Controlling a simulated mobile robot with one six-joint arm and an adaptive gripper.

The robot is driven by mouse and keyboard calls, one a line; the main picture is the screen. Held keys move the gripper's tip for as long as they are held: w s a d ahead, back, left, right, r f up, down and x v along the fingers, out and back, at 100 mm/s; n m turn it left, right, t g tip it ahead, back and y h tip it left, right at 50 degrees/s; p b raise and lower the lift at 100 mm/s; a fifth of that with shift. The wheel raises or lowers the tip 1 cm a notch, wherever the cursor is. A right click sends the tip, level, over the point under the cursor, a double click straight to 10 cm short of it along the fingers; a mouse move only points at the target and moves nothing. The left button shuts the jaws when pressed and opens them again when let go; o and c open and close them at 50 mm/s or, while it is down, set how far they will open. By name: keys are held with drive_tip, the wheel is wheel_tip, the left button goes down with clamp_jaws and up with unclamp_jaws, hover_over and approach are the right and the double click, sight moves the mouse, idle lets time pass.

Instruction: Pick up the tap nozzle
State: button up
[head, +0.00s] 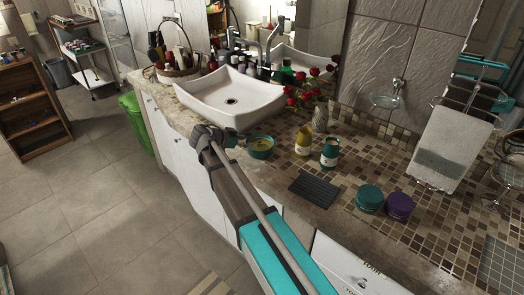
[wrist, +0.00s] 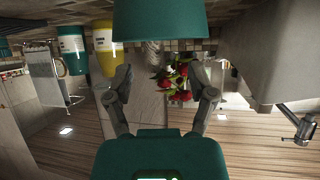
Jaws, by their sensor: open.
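A chrome tap (head: 268,48) stands behind the white basin in the head view, and the mirror behind makes its outline hard to separate. In the wrist view, which looks upside down, the tap (wrist: 302,128) shows at the right edge, hanging beside the pale basin. I cannot make out the nozzle clearly as a separate part. My gripper (wrist: 165,84) is open, its two dark fingers spread wide with nothing between them. The tap lies well to the right of the fingers in that view. In the head view I cannot make out the fingers.
The white basin (head: 232,96) fills the counter's left. A teal bowl (head: 260,146) shows close to the fingers in the wrist view (wrist: 160,20). Yellow (head: 303,140) and teal (head: 330,152) bottles, red flowers (head: 300,92) and a basket (head: 177,70) stand around.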

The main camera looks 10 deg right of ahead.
sight(260, 142)
drive_tip(key=shift+b+x, duration=0.3)
drive_tip(key=shift+x, duration=0.75)
drive_tip(key=shift+f, duration=0.1)
drive_tip(key=b+x, duration=0.2)
drive_tip(key=x, duration=0.1)
drive_tip(key=shift+w+d+f, duration=0.15)
drive_tip(key=shift+d+f, duration=0.05)
drive_tip(key=shift+x, duration=0.8)
drive_tip(key=shift+r, duration=0.15)
clamp_jaws()
drive_tip(key=shift+r, duration=0.2)
